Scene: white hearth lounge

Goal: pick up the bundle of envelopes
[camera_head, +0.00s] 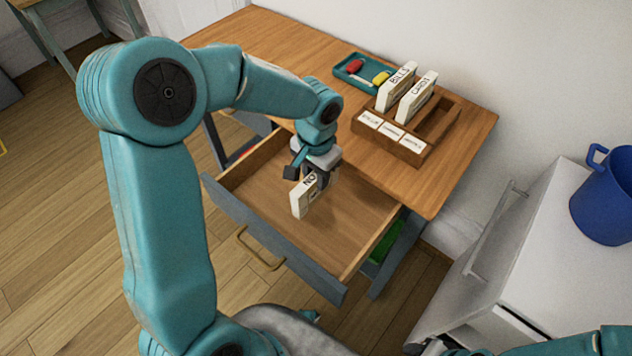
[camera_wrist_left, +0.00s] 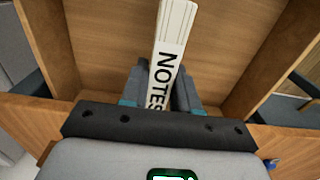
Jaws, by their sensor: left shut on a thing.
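The bundle of envelopes is white with a dark label reading NOTES (camera_head: 299,201); it also shows in the left wrist view (camera_wrist_left: 174,38). It is upright, inside or just over the open drawer (camera_head: 345,218). My left gripper (camera_head: 314,172) is shut on it from above, with a finger on each side in the wrist view (camera_wrist_left: 163,88). I cannot tell whether the bundle's lower edge touches the drawer floor. Part of my right arm shows at the bottom right edge, and its gripper (camera_head: 438,346) is barely visible and cut off.
A wooden sorter (camera_head: 428,152) on the desk (camera_head: 250,50) holds bundles marked BILLS (camera_head: 397,86) and CARDS (camera_head: 418,96), with an empty slot in front. A teal tray (camera_head: 352,77) stands behind.

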